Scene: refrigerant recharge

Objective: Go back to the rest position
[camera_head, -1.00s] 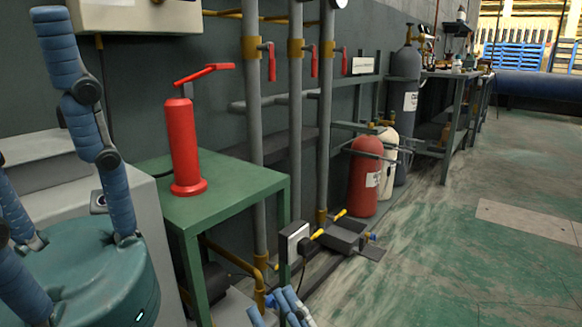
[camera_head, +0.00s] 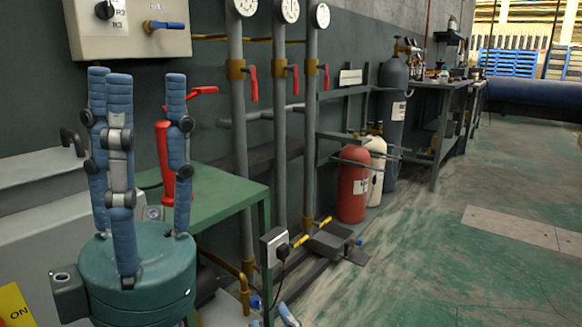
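My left gripper (camera_head: 137,85) stands large at the left of the head view. Its round teal palm is low and its three blue jointed fingers point up. The fingers are spread apart with nothing between them, and they partly cover the red pump-like cylinder on the green table behind. A small part of my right gripper (camera_head: 287,315) shows at the bottom edge as blue-grey finger pieces. The rest of it is out of the frame, so its opening is hidden.
A green table (camera_head: 225,195) with the red cylinder (camera_head: 163,150) stands behind my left gripper. A control box (camera_head: 95,35) hangs above. Grey pipes with red valves, a red tank (camera_head: 353,190) and a black tray-like base (camera_head: 328,240) stand farther right. The floor (camera_head: 440,270) at right is clear.

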